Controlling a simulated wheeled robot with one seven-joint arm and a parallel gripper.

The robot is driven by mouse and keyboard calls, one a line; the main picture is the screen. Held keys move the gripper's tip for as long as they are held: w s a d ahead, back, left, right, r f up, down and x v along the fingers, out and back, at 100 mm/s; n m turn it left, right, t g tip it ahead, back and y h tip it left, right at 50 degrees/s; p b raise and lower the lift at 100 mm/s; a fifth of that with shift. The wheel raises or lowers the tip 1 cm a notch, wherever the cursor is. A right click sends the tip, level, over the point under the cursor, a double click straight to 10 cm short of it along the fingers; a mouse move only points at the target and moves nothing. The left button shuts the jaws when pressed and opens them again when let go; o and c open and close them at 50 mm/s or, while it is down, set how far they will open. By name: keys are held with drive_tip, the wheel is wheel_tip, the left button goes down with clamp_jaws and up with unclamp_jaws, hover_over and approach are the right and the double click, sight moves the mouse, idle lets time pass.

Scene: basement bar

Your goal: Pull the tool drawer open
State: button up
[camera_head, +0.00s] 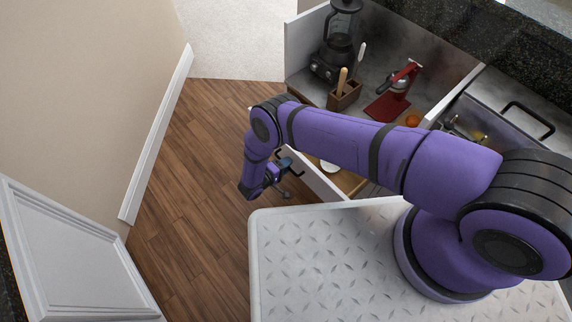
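A drawer with a white front (319,179) stands out from the cabinet, with a pale dish (330,166) on its wooden bottom. A dark handle (291,155) shows on its outer face, partly hidden by my arm. My purple arm reaches over this drawer, and my gripper (284,184) is low beside the handle. I cannot tell whether the gripper touches the handle or how far its fingers are apart. On the right, another open compartment (463,127) holds metal utensils, beside a pale front with a black handle (527,117). No label shows which is the tool drawer.
A black blender (337,45), a wooden block with utensils (345,93) and a red appliance (392,92) stand in the cabinet space behind. Wooden floor (200,150) is free to the left, bounded by a wall and a white panelled door (75,260).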

drive_tip(key=v, duration=1)
drive_tip(key=shift+s+a, duration=0.25)
drive_tip(key=shift+a, duration=0.05)
drive_tip(key=shift+r, duration=0.1)
